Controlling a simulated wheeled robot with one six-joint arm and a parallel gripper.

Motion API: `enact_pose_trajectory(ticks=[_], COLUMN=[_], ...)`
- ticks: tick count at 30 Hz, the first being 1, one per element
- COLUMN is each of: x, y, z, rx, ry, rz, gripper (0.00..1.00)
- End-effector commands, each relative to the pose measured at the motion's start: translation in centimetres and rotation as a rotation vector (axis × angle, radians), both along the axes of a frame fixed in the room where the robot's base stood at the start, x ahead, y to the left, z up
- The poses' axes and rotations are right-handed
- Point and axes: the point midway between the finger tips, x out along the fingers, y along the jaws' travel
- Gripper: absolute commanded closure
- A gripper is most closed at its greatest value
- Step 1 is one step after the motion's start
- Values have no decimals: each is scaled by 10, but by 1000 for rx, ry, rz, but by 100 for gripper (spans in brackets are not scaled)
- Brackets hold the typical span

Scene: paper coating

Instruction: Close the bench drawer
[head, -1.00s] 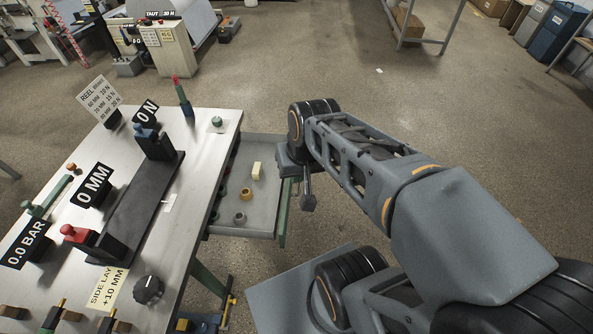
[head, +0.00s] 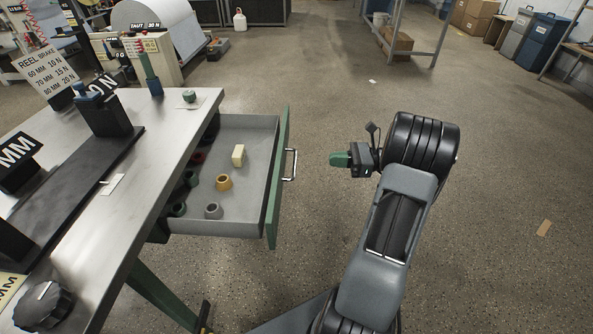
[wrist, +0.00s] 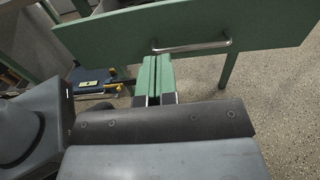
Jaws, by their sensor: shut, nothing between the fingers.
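The bench drawer (head: 250,206) is pulled out from the right side of the bench. It has a grey tray and a green front panel (head: 278,185) with a metal bar handle (head: 291,165). My gripper (head: 338,159) is shut and empty, with green fingers pointing left toward the drawer front. A gap of floor shows between the fingertips and the handle. In the wrist view the gripper (wrist: 156,62) is shut, and the handle (wrist: 190,46) and green front panel (wrist: 235,28) lie beyond the fingertips.
The drawer holds a cream block (head: 239,155), a yellow ring (head: 223,182), a grey ring (head: 213,211) and several darker rings. The bench top (head: 150,150) carries a black rail and a knob (head: 47,305).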

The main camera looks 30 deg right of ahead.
Motion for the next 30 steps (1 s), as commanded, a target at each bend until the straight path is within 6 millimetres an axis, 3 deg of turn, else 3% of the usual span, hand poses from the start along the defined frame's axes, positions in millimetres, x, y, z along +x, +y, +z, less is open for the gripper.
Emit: enact_pose_trajectory(ticks=[5,21,30], x=[7,54,66], y=[7,90,112], z=[-7,-8,-6], rx=[29,25,26], ry=[-2,-3,-2], rz=[-16,-14,-16], gripper=[100,100,100])
